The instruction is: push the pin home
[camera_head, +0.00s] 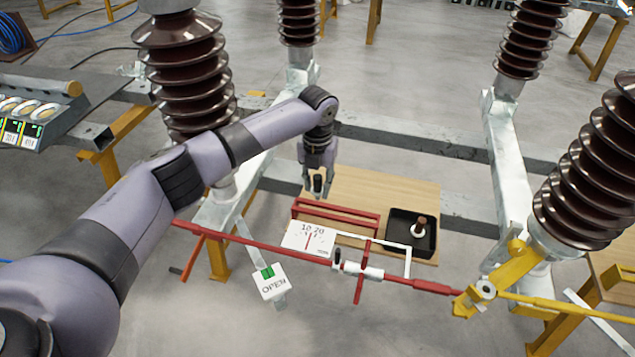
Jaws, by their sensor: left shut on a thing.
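My left gripper (318,190) hangs fingers down over the back of a wooden board, just behind a red rail frame. It is shut on a small dark upright piece (318,183), which may be the pin; the fingers hide part of it. I cannot tell whether its lower end touches anything. A white fitting (357,270) with a small dark part sits on the red rod (402,281) in front of the board. My right gripper is not in view.
The wooden board (372,190) carries the red frame (335,214), a white dial plate (309,238) and a black tray (428,240) holding a brown-topped piece (419,225). Tall brown insulators (590,180) flank the space.

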